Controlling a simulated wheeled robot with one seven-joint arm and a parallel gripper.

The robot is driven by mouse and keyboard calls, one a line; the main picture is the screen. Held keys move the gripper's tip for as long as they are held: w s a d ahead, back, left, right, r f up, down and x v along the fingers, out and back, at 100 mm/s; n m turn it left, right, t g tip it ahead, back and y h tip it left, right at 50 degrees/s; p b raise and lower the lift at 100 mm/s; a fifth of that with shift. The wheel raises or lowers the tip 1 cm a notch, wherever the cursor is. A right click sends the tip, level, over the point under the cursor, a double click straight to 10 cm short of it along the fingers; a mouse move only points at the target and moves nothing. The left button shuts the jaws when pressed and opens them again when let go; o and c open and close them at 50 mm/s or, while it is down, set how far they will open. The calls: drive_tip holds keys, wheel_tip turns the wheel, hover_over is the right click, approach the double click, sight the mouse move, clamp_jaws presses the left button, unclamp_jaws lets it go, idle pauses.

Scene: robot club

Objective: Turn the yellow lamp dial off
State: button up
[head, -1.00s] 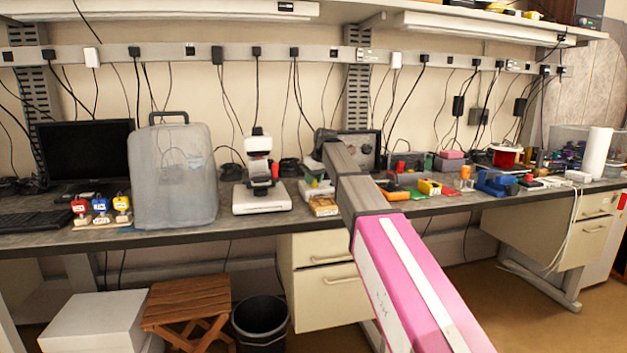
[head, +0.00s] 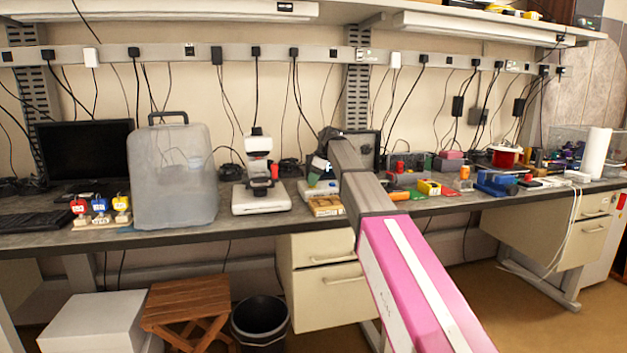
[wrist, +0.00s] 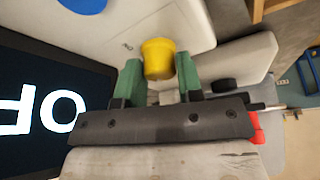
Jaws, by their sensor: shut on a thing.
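The yellow dial (wrist: 158,58) is a short round knob on a pale, light-coloured surface in the wrist view. My gripper (wrist: 158,73) has a green fingertip on each side of it and is shut on it. A black panel (wrist: 45,100) with large white letters, partly cut off and upside down, lies to the left of the fingers. In the head view my arm reaches over the bench, and its dark end hides my fingertips and the dial between them.
A blue round thing (wrist: 84,4) is near the dial. On the bench (head: 60,236) stand a translucent case (head: 172,185), a white microscope-like device (head: 260,200) and small blocks with red, blue and yellow tops (head: 100,208). Small parts crowd the right side. A stool (head: 187,300) and bin (head: 259,318) are below.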

idle(0.3)
drive_tip(key=o, duration=0.9)
drive_tip(key=v, duration=1)
drive_tip(key=shift+r, duration=0.35)
drive_tip(key=shift+d, duration=0.1)
